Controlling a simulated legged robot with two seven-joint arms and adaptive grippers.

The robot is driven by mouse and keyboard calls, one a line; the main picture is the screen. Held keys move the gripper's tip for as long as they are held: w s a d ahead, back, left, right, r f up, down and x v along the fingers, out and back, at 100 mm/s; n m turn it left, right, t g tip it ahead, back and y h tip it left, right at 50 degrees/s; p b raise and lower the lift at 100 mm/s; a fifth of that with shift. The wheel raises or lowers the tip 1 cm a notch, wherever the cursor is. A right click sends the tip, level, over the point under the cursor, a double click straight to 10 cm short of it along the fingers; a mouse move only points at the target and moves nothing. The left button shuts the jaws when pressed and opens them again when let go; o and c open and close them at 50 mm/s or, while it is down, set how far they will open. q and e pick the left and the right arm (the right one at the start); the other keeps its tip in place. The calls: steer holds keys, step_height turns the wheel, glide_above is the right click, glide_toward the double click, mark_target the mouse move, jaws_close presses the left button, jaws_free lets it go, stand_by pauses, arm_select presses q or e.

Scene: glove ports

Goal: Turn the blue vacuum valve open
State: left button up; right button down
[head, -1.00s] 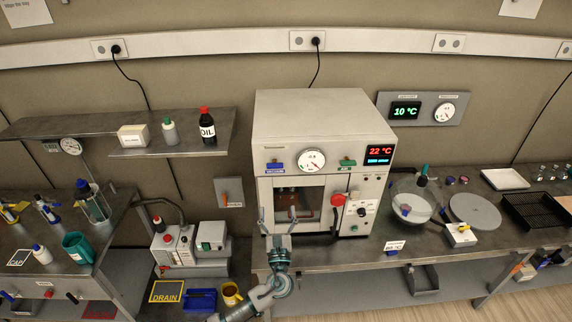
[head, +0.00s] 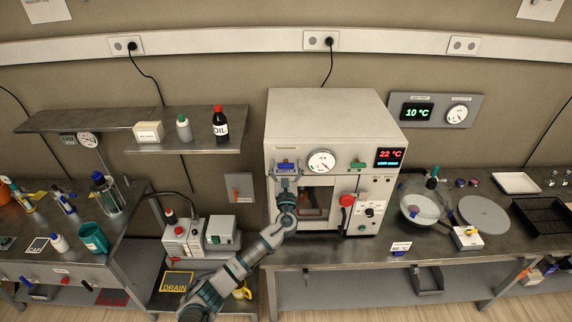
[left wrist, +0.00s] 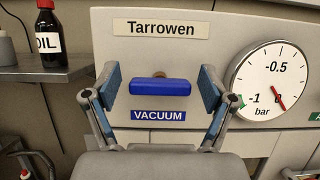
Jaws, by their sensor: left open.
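The blue vacuum valve (left wrist: 160,87) is a bar-shaped handle lying level on the pale front of the oven (head: 330,115), above a blue VACUUM label (left wrist: 158,115). My left gripper (left wrist: 160,88) is open, with one finger on each side of the handle and a gap at both ends. In the head view, my left gripper (head: 286,166) is at the upper left of the oven's front and partly covers the valve there. The round gauge (left wrist: 270,82) right of the valve has a red needle pointing low right, near 0. My right gripper is not in view.
A green handle (head: 358,165) sits right of the gauge on the oven front. A red knob (head: 347,200) is lower right. A shelf with an OIL bottle (head: 220,124) stands to the left. Glassware (head: 424,208) stands on the bench at right.

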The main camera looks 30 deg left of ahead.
arm_select(q)
steer(key=c, duration=1.2)
steer(key=shift+o, duration=0.2)
